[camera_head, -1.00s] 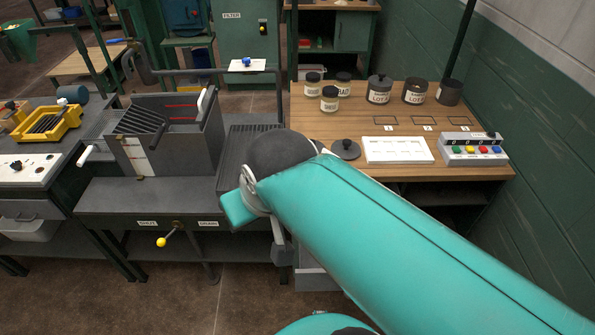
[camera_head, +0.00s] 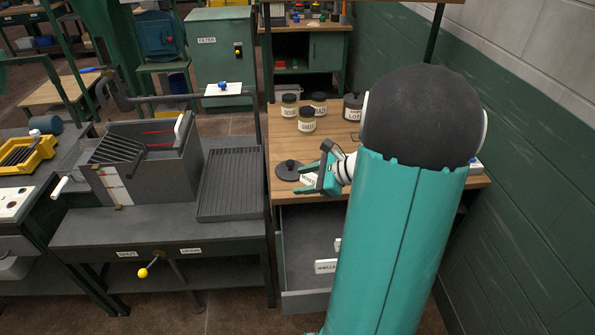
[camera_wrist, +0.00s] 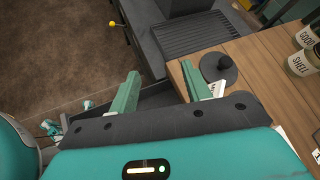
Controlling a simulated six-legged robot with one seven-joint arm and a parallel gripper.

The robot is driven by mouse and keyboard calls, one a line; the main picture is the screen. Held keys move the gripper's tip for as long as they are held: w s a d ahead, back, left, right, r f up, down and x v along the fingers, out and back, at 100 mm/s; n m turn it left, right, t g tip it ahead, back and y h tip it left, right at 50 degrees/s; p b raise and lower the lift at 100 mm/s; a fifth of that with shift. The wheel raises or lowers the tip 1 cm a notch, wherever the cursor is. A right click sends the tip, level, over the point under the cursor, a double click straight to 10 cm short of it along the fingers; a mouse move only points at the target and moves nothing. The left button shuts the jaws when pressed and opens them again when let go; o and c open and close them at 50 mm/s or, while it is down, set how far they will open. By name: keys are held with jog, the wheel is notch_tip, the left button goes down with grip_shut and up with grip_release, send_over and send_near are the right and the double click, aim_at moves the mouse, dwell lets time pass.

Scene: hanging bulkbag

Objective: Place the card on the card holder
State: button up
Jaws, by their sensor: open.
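My gripper (camera_head: 314,172) is open and empty in the head view, low over the front left of the wooden bench. In the wrist view its two fingers (camera_wrist: 165,92) are spread apart. A white card with dark lettering (camera_head: 326,266) shows in the open grey drawer (camera_head: 304,296), below my gripper. A second white piece (camera_head: 338,244) behind it is mostly hidden by my arm. A white piece (camera_head: 307,179) shows between the fingers, also beside the right finger in the wrist view (camera_wrist: 219,88); I cannot tell whether it is the card holder. My arm hides most of the bench's right side.
A black round lid (camera_head: 289,170) lies on the wooden bench (camera_head: 283,135) close to my gripper. Labelled jars (camera_head: 307,120) stand behind it. A ribbed grey tray (camera_head: 228,185) lies to the left. A green wall (camera_head: 535,150) bounds the right.

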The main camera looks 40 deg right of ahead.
aim_at(310, 175)
jog(key=s+d+f+m+t+h, duration=0.2)
jog(key=d+f+m, duration=0.15)
jog(key=d, duration=0.25)
jog(key=s+d+f+m+t+h, duration=0.1)
jog(key=s+d+f+m, duration=0.1)
jog(key=d+m, duration=0.3)
jog(key=shift+n, duration=0.55)
jog(key=x, duration=0.4)
jog(key=d+x, duration=0.1)
jog(key=x, duration=0.9)
jog(key=shift+w+d+r, duration=0.1)
jog(key=shift+w+d, duration=0.05)
jog(key=shift+d, duration=0.1)
grip_shut()
